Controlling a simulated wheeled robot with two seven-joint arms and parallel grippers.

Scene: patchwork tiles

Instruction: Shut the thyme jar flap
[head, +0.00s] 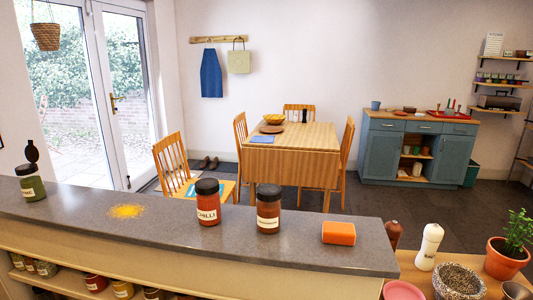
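The thyme jar (31,188) stands upright at the left end of the grey counter. It holds green contents, and its white label is partly turned away, with only the last letters readable. Its dark flap (32,151) stands up above the jar's top, so the jar is open. Neither of my grippers shows in the head view.
On the grey counter (165,238) are spilled yellow powder (127,211), a chilli jar (208,203), another dark-lidded jar (268,209) and an orange block (338,233). Counter between thyme jar and powder is clear. Mills and a potted plant (508,250) stand at right.

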